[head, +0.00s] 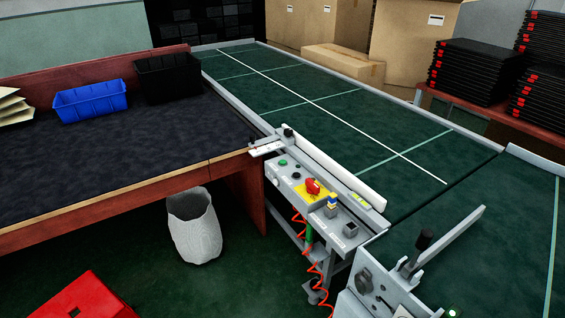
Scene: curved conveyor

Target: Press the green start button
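A grey control box (345,228) is fixed to the near side of the conveyor, right of the table. A small green button (283,163) sits near its far left end, with another small dark control beside it. A red knob (312,186) on a yellow plate is near the middle of the box. A small yellow and blue part and a dark square control are nearer its front end. Neither of my grippers is in view, and nothing covers the green button.
The green conveyor (330,110) runs behind the box. A dark-topped table (110,165) holds a blue bin (90,101) and a black bin (167,77). A pale waste bin (194,226) and a red object (82,298) are on the floor. A lever (424,241) stands at right.

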